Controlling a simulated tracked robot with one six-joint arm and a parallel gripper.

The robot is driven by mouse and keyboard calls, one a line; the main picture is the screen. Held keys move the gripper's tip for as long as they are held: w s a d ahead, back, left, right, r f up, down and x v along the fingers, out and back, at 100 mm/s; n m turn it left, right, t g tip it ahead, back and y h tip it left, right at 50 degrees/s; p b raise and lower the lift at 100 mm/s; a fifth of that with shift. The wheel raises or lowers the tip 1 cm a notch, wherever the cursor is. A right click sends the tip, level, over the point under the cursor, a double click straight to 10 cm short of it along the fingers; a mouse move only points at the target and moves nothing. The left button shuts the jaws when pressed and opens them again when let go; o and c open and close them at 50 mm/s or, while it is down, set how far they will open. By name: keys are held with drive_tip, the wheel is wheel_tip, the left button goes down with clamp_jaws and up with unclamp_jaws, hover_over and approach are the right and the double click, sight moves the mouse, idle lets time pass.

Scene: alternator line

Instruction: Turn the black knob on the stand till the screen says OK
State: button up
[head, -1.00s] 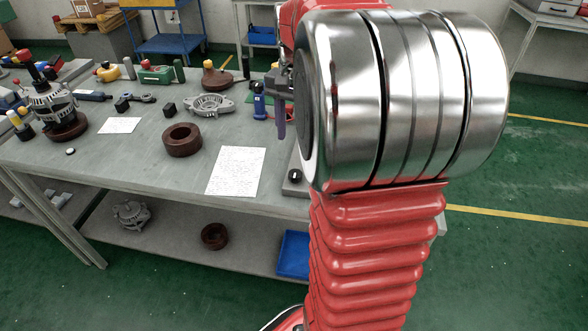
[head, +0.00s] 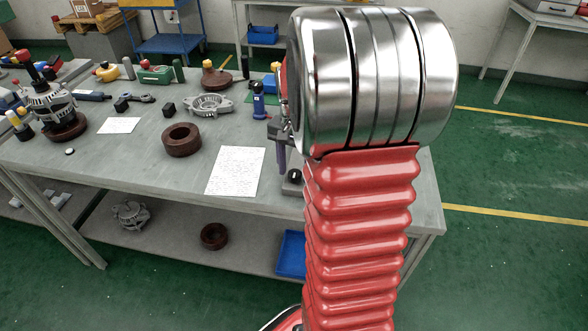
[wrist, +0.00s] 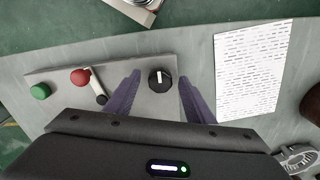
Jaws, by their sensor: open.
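The black knob (wrist: 160,79) with a white pointer line sits on the grey plate of the stand (wrist: 58,86). In the head view the knob (head: 294,176) shows near the table's front edge, with most of the stand hidden behind my arm. My gripper (wrist: 160,97) is open, with one purple finger on each side of the knob and a visible gap to it. In the head view one purple finger of the gripper (head: 281,158) shows just behind the knob. I cannot tell the height of the fingertips over the plate. The screen is not seen.
On the stand are a green button (wrist: 40,91), a red button (wrist: 80,77) and a small black-tipped lever (wrist: 100,98). A printed sheet (wrist: 252,68) lies beside the stand. A brown ring (head: 182,140) and a blue cylinder (head: 258,102) stand on the table.

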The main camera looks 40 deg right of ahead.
drive_tip(key=shift+c, duration=0.3)
drive_tip(key=c, duration=0.9)
drive_tip(key=shift+a, duration=0.2)
drive_tip(key=shift+c, duration=0.5)
drive_tip(key=shift+d, duration=0.15)
